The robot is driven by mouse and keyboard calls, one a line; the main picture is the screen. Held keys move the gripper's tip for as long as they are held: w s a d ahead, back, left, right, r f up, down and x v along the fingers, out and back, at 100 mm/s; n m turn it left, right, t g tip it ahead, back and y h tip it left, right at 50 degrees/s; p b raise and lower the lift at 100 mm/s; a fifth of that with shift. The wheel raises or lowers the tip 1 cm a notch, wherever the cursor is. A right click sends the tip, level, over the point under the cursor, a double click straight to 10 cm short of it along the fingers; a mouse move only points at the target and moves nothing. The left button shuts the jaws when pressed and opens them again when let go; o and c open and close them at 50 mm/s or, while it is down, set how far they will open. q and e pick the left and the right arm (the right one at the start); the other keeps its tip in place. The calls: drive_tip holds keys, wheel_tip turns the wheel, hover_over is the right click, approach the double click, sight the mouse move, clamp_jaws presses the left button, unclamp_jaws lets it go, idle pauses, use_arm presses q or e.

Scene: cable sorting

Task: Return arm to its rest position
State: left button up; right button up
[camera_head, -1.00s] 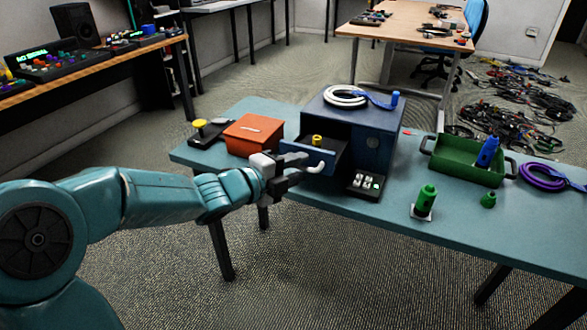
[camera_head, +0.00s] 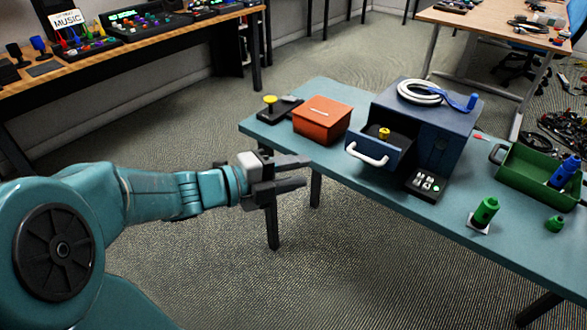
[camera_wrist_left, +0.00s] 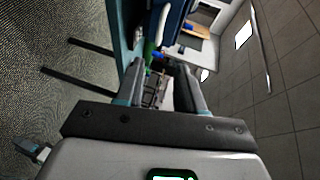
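My left gripper (camera_head: 298,173) is in the air just off the near left edge of the teal table (camera_head: 268,128). Its two dark fingers are apart with nothing between them; the left wrist view shows the open gap (camera_wrist_left: 162,85) too. The dark blue cabinet (camera_head: 462,128) has its drawer (camera_head: 372,153) pulled open, with a white curved handle (camera_head: 366,155) on its front. The gripper is left of the handle and clear of it. A yellow piece (camera_head: 384,134) is in the drawer. My right gripper is not in view.
An orange box (camera_head: 322,121) and a black device with a yellow knob (camera_head: 270,99) are left of the cabinet. A coiled white cable (camera_head: 419,92) lies on top. Open floor lies below my arm.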

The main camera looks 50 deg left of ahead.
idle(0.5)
use_arm(q)
drive_tip(key=w+d+f+n+g+h, duration=0.25)
drive_tip(key=w+d+f, duration=0.25)
drive_tip(key=d+f, duration=0.5)
drive_tip(key=w+d+f+n+g+h, duration=0.2)
drive_tip(key=w+d+f+h, duration=0.25)
drive_tip(key=d+f, duration=0.55)
drive_tip(key=s+d+f+n+g+y, duration=0.2)
drive_tip(key=s+d+f+n+g, duration=0.15)
drive_tip(key=f, duration=0.35)
drive_tip(key=s+d+f+n+g+y, duration=0.1)
drive_tip(key=s+d+f+n+g, duration=0.2)
drive_tip(key=f, duration=0.4)
drive_tip(key=s+a+f+n+g+y, duration=0.1)
drive_tip(key=s+f+n+g+y, duration=0.25)
drive_tip(key=s+f+n, duration=0.5)
wheel_tip(320, 180, up, 22)
drive_tip(key=n+p, duration=0.1)
drive_tip(key=p, duration=1.9)
drive_tip(key=shift+s+f+g+h+p, duration=0.2)
drive_tip(key=shift+s+g+h+p, duration=0.15)
drive_tip(key=shift+s+p, duration=0.1)
